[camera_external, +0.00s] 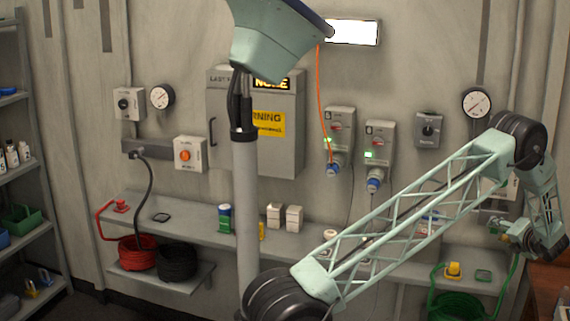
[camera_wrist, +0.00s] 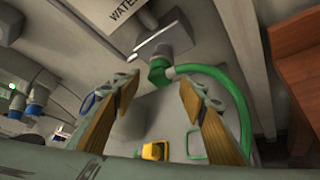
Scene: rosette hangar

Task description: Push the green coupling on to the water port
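The green coupling (camera_wrist: 159,68) shows in the wrist view just beyond my fingertips, with a green hose (camera_wrist: 238,100) curving from it to the right and down. It sits at the lower end of the grey water port (camera_wrist: 168,38), under the WATER sign (camera_wrist: 126,10). They appear to touch, but I cannot tell how far the coupling is on. My gripper (camera_wrist: 158,86) is open, with its two tan fingers apart and nothing between them. In the external view my gripper (camera_external: 517,233) is at the wall on the right; the coupling is not clear there.
A yellow block (camera_external: 453,270) and a green outline (camera_external: 483,276) are on the wall shelf (camera_external: 400,262) below. A brown wooden bench (camera_external: 548,288) stands close on the right. Blue-ended sockets (camera_external: 373,184) are on the wall to the left.

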